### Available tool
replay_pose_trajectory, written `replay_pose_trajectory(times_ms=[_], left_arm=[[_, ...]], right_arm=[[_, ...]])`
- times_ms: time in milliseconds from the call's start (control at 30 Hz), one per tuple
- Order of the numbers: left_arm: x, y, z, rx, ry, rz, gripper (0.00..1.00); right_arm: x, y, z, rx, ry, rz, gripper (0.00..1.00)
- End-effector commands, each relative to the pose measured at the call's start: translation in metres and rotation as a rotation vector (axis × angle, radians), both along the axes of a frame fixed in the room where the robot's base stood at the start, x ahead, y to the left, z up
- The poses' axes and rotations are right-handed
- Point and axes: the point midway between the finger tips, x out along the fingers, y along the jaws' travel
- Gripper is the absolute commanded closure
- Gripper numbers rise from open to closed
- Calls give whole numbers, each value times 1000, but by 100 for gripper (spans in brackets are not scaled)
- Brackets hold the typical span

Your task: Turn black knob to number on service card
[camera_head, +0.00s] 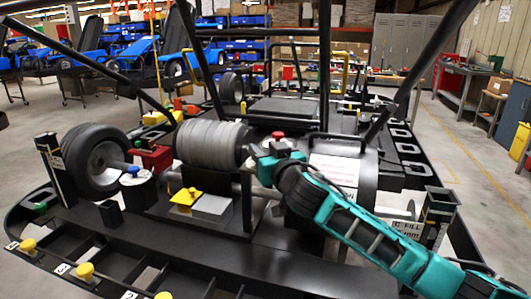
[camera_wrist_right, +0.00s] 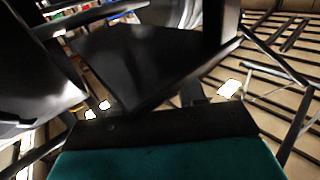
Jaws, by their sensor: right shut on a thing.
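My right arm comes in from the lower right in the head view. Its teal right gripper (camera_head: 264,158) is at the kart frame's middle, between the grey ribbed cylinder and the black drum. It is shut on a dark part, apparently the black knob, which the gripper mostly hides. A red-topped knob (camera_head: 278,135) stands just behind the gripper. A white printed card (camera_head: 335,168) lies on the black drum, partly behind my arm; its text is too small to read. In the right wrist view dark surfaces fill the space before the gripper. My left gripper is not in view.
The grey ribbed cylinder (camera_head: 212,144) and a wheel (camera_head: 97,160) stand left of the gripper. Yellow knobs (camera_head: 85,271) with number tags line the front-left rail. Black frame bars (camera_head: 325,60) rise around the work area. A black post (camera_head: 437,208) stands at the right.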

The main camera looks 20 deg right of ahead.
Motion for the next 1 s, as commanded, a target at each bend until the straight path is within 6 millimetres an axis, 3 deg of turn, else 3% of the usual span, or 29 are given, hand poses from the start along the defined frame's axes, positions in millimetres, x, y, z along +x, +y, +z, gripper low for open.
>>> replay_pose_trajectory(times_ms=[433, 467, 600, 667, 1000], left_arm=[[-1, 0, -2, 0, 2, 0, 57], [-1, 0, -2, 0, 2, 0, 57], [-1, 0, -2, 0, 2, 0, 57], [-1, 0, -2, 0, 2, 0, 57], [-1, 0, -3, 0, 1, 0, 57]], right_arm=[[0, 0, 1, 1, -1, -32, 91], [0, 0, 1, 1, -1, -32, 58], [0, 0, 1, 1, 0, -33, 45], [0, 0, 1, 1, 0, -33, 39], [-5, -1, 0, 1, 1, -33, 39]])
